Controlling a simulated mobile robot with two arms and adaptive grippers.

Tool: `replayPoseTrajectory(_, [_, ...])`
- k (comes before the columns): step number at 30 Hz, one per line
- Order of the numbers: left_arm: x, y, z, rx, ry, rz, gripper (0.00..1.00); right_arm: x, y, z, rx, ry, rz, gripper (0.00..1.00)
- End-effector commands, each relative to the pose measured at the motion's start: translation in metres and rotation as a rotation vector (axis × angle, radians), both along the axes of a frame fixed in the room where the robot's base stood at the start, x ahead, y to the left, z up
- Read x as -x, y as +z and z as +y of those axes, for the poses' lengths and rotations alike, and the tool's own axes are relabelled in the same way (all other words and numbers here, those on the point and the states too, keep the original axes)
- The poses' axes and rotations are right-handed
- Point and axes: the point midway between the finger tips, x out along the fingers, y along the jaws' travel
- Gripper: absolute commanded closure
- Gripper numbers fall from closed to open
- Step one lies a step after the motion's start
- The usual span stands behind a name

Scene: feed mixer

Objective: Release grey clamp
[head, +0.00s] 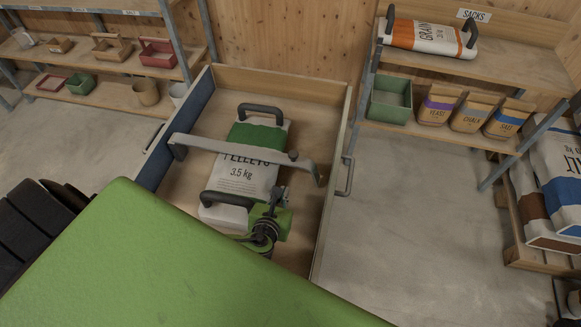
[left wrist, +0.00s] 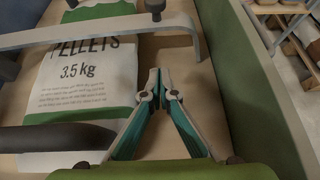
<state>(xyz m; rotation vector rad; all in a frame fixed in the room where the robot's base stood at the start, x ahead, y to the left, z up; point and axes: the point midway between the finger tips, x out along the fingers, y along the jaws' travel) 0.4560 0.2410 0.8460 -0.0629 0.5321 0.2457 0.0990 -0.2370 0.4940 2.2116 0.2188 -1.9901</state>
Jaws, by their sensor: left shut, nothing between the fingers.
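The grey clamp (head: 243,152) is a flat bar lying across an open wooden box, over a white and green PELLETS bag (head: 245,175). A dark knob (head: 293,155) sits on its right part, and its right end bends down near the box's right wall. The clamp (left wrist: 110,37) also crosses the top of the left wrist view. My left gripper (head: 280,190) is on the near side of the bar, right of the bag. In the left wrist view its fingers (left wrist: 160,74) are together and empty, pointing at the bar; whether they touch it I cannot tell. My right gripper is out of view.
The box's right wall (head: 334,170) carries an outside handle (head: 346,176). The bag has dark handles (head: 261,110) at both ends. Shelves with crates and small sacks (head: 438,104) stand behind. Bare floor (head: 410,200) lies right of the box.

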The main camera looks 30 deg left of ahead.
Motion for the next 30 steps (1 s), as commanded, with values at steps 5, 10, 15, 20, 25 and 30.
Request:
replayPoseTrajectory(5, [-0.001,-0.001,0.001,0.0,0.001,-0.001,1.0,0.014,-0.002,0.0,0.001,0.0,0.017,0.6])
replayPoseTrajectory(10, [-0.012,-0.01,0.004,0.0,0.003,-0.003,1.0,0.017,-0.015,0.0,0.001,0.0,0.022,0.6])
replayPoseTrajectory(15, [-0.034,-0.026,0.01,0.0,0.003,-0.005,1.0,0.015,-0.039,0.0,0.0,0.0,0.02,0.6])
replayPoseTrajectory(20, [-0.055,-0.039,0.016,-0.001,0.004,-0.005,1.0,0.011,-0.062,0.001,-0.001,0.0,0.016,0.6])
replayPoseTrajectory(25, [-0.077,-0.052,0.021,0.0,0.003,-0.005,1.0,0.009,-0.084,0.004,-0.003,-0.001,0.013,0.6])
replayPoseTrajectory(30, [-0.088,-0.029,0.024,0.002,0.002,-0.005,1.0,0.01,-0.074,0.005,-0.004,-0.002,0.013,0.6])
